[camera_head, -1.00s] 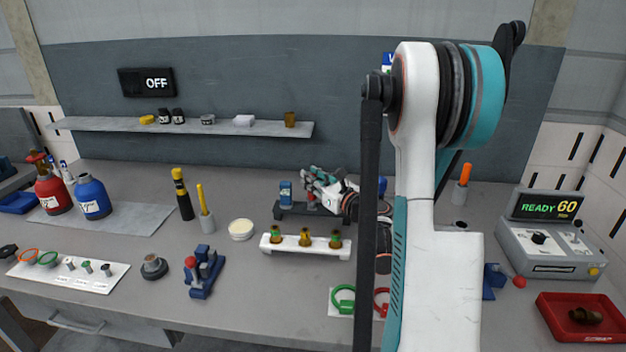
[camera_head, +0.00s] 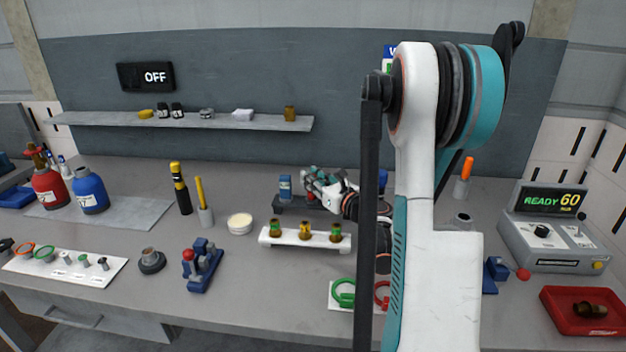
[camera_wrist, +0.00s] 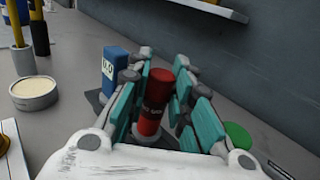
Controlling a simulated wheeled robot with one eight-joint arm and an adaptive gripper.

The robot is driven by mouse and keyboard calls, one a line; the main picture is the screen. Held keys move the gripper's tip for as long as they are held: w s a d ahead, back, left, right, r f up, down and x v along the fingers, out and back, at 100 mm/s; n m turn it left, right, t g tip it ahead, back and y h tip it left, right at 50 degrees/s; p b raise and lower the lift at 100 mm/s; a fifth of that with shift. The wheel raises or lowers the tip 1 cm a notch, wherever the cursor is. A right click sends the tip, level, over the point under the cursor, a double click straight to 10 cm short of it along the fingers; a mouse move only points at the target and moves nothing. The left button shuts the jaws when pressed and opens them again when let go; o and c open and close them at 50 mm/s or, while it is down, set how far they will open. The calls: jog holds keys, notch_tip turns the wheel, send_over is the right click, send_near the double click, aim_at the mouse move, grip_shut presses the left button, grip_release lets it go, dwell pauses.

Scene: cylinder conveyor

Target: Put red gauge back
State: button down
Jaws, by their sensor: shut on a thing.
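In the head view my gripper (camera_head: 318,182) is over the black holder (camera_head: 290,208) at the back of the bench. The blue gauge (camera_head: 285,188) stands upright at the holder's left end; it also shows left of the fingers in the wrist view (camera_wrist: 115,68). The red gauge's lower end is hidden, so I cannot tell if it is seated.
A white rack (camera_head: 285,242) with several brass-and-green parts stands in front of the holder. A round cream-topped tin (camera_head: 240,222) is to its left. A green round thing (camera_wrist: 237,137) is right of my gripper. My arm hides the bench right of the holder.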

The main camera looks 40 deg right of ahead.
jog(key=shift+f+b, duration=0.3)
jog(key=shift+f, duration=0.05)
jog(key=c, duration=1.3)
grip_release()
jog(key=shift+r, duration=0.1)
jog(key=shift+c, duration=0.2)
jog(key=shift+r, duration=0.1)
jog(key=shift+r+p, duration=2)
jog(key=shift+r, duration=0.9)
